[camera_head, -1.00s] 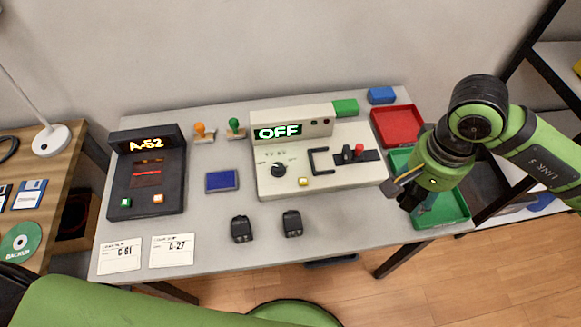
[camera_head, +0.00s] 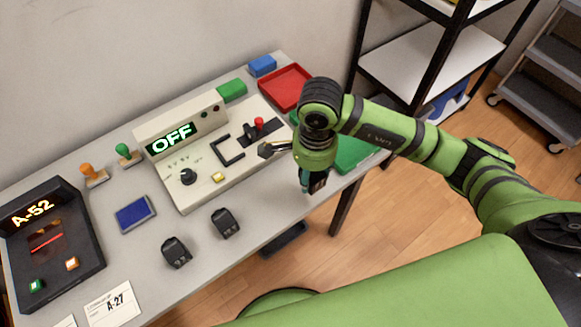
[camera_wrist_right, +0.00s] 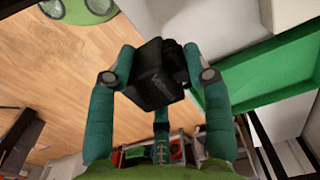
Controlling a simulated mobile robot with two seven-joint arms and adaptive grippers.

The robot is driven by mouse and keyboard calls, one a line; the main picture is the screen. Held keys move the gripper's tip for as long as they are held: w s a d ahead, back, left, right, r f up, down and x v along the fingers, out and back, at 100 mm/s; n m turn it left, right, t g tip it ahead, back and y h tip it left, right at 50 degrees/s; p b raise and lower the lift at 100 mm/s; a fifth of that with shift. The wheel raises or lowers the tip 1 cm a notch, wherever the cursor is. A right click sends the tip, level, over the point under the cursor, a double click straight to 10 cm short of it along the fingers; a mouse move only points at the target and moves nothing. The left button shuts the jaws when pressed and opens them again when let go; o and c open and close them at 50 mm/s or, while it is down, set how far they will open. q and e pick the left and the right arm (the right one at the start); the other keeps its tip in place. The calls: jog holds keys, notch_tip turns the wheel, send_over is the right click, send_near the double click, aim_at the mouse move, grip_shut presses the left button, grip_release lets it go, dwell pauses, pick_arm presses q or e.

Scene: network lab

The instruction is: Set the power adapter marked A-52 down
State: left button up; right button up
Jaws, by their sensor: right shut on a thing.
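My right gripper (camera_head: 312,188) points down at the table's front right edge, in front of the control box. The adapter is mostly hidden in the head view. Two other black adapters, one at left (camera_head: 176,252) and one at right (camera_head: 226,222), sit on the grey table (camera_head: 150,262). The dark reader (camera_head: 50,250) at left shows A-52. My left gripper is not in view.
A green tray (camera_head: 358,152) lies right of my gripper, partly hidden by my arm; it also shows in the wrist view (camera_wrist_right: 265,75). A red tray (camera_head: 286,87) lies behind. The control box (camera_head: 195,135) reads OFF. A card marked A-27 (camera_head: 114,303) lies at the front left.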

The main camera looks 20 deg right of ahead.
send_over(294, 181)
notch_tip(294, 181, down, 3)
jog(key=shift+f+p, duration=0.15)
jog(key=shift+p, duration=0.3)
notch_tip(294, 181, down, 3)
jog(key=shift+f+p, duration=0.1)
jog(key=shift+p, duration=0.45)
jog(key=shift+f, duration=0.45)
jog(key=shift+f, duration=0.1)
jog(key=o, duration=0.9)
jog(key=shift+f, duration=0.1)
jog(key=shift+c, duration=0.2)
jog(key=o, duration=0.4)
